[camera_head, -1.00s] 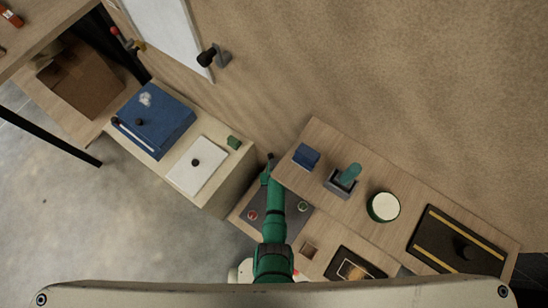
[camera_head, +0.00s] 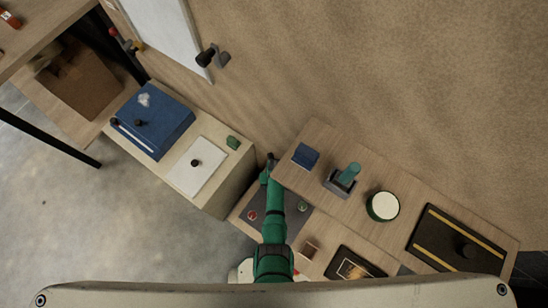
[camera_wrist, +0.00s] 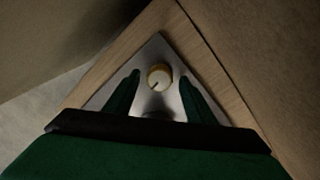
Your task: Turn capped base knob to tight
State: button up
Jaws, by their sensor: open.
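In the wrist view a round knob (camera_wrist: 159,76) with a pale cap and a brass-coloured side stands on a grey metal plate (camera_wrist: 157,50). A small dark mark shows on the cap's lower left edge. My gripper (camera_wrist: 160,79) is open, with one green finger on each side of the knob and visible gaps between. I cannot tell how deep the fingers reach. In the head view my green arm stretches up to the gripper (camera_head: 269,168) beside the corner of the wooden shelf. The knob cannot be made out there.
A wooden shelf (camera_head: 395,235) right of my arm holds a blue block (camera_head: 305,156), a grey holder with a teal piece (camera_head: 343,178) and a round white-topped tin (camera_head: 383,206). A cream cabinet (camera_head: 226,181) stands close on the left. The tan wall (camera_head: 390,80) is behind.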

notch_tip(320, 180, up, 11)
jog(key=shift+d+f, duration=0.2)
jog(key=shift+d, duration=0.05)
dwell(0.8)
